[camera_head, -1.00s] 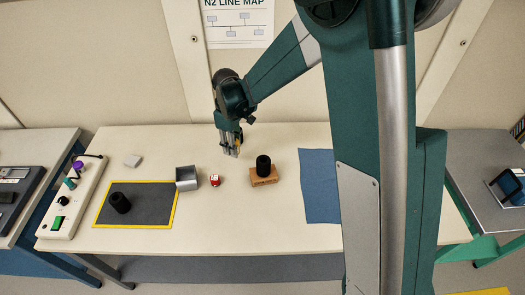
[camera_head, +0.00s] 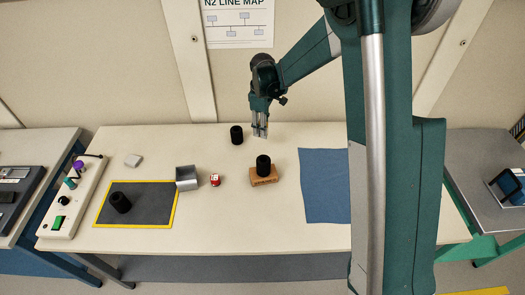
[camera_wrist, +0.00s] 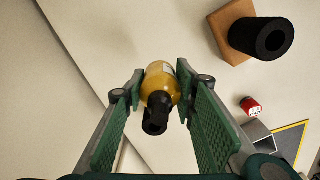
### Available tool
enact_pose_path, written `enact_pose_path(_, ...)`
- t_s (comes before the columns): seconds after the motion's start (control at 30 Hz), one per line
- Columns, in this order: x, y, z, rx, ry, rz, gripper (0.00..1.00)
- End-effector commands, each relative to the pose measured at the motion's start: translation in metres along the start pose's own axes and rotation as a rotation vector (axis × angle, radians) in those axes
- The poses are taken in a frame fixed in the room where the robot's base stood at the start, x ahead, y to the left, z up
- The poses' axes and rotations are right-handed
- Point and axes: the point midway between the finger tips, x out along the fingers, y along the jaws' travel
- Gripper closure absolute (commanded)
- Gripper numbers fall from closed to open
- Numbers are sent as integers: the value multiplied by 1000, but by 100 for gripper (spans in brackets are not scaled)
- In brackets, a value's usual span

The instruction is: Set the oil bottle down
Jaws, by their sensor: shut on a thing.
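In the head view my gripper (camera_head: 260,133) points down over the back middle of the white table (camera_head: 290,235). I cannot make out the bottle clearly there, nor tell whether its base touches the table.
A black cylinder (camera_head: 237,134) stands just left of my gripper. In front are a wooden block (camera_head: 262,181) with a black cylinder (camera_head: 263,162) on it, a red-and-white item (camera_head: 214,180) and a grey metal piece (camera_head: 187,172). A blue cloth (camera_head: 322,208) lies right; a yellow-edged mat (camera_head: 150,222) lies left.

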Motion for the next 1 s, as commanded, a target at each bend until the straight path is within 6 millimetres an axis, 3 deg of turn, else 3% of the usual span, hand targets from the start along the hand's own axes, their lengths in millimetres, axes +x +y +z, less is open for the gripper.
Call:
enact_pose_path(0.27, 8, 0, 0, 0, 0, 0, 85)
enact_pose_path(0.7, 60, -1, 0, 0, 0, 0, 85)
enact_pose_path(1.0, 63, -1, 0, 0, 0, 0, 85)
